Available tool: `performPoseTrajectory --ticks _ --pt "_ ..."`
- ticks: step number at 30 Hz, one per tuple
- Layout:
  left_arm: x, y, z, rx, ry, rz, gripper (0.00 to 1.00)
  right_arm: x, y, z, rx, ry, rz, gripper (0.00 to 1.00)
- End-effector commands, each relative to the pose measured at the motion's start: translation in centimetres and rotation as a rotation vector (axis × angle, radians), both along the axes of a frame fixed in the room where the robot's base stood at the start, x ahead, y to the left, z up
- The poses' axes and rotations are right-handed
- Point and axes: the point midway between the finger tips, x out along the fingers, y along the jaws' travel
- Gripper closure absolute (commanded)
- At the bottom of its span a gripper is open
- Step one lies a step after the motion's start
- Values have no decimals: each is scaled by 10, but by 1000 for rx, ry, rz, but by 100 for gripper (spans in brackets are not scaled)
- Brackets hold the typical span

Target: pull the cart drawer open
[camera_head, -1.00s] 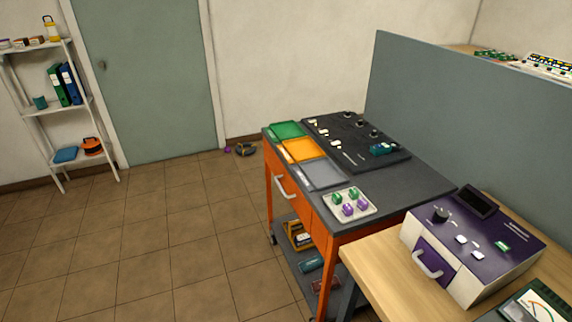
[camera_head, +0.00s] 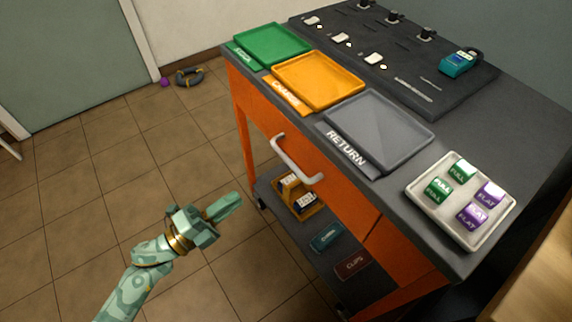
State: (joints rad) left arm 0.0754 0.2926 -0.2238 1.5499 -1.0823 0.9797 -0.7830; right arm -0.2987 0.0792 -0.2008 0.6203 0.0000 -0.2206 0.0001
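The orange cart (camera_head: 244,132) stands right of centre with a dark grey top. Its drawer front (camera_head: 335,196) is orange and looks flush with the cart side, so the drawer appears shut. A pale bar handle (camera_head: 294,160) runs along the drawer front. My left gripper (camera_head: 229,206), green with a brass band, is in front of the cart, to the left of and below the handle in the picture. It is apart from the handle and holds nothing that I can see. Its fingers overlap in this view, so their opening is unclear. My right gripper is not in view.
On the cart top are green (camera_head: 272,45), orange (camera_head: 318,80) and grey (camera_head: 378,132) trays, a pale tray (camera_head: 425,212) of labelled blocks and a dark panel (camera_head: 440,100). A lower shelf (camera_head: 285,222) holds boxes.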

Motion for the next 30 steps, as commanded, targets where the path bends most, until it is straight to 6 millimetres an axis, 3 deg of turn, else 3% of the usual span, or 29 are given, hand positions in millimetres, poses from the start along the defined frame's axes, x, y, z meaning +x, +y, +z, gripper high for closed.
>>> performPoseTrajectory --ticks 18,24,30 --pt "77 -108 26 -4 -2 -2 83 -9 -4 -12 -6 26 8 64" --pt "90 -123 30 -2 0 0 83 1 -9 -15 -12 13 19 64" --pt "91 -126 32 -1 0 0 83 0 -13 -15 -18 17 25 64"
